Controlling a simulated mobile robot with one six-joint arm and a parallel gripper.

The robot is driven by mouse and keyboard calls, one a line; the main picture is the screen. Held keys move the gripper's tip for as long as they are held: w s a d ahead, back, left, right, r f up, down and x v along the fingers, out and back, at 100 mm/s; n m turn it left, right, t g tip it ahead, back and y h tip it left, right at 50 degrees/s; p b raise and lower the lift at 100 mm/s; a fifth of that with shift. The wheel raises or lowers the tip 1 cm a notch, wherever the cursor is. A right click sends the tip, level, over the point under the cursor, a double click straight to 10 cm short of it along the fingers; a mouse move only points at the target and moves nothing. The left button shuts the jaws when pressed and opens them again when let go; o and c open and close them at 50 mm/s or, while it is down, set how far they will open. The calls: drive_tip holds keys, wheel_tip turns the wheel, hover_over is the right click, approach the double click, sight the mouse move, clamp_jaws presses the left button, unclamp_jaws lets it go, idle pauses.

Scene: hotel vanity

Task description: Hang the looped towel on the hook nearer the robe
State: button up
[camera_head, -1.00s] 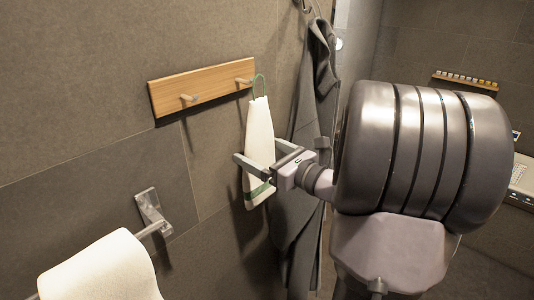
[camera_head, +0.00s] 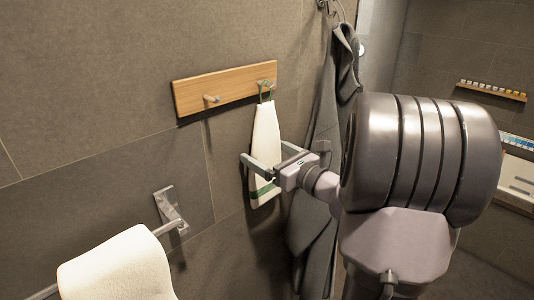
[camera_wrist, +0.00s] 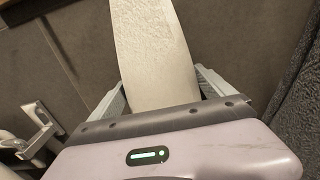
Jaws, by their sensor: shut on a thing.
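The white looped towel (camera_head: 264,135) hangs upright in my gripper (camera_head: 263,152), with a green loop (camera_head: 266,90) at its top and a green band near its lower end. My gripper is shut on the towel's lower part, a finger showing on each side. The wooden rail (camera_head: 225,90) has two pegs. The right peg (camera_head: 261,84) is nearer the robe (camera_head: 325,150); the left peg (camera_head: 212,99) is bare. The loop overlaps the right peg in the head view; whether it encircles the peg is unclear. The towel (camera_wrist: 155,50) fills the middle of the wrist view, loop out of sight.
The grey robe hangs close to the right of the towel and my gripper. A metal holder (camera_head: 172,212) with a white roll (camera_head: 118,265) juts from the wall at lower left. A small shelf (camera_head: 490,90) is at far right. The wall below the left peg is clear.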

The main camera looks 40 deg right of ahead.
drive_tip(key=o, duration=1.1)
drive_tip(key=shift+s, duration=0.1)
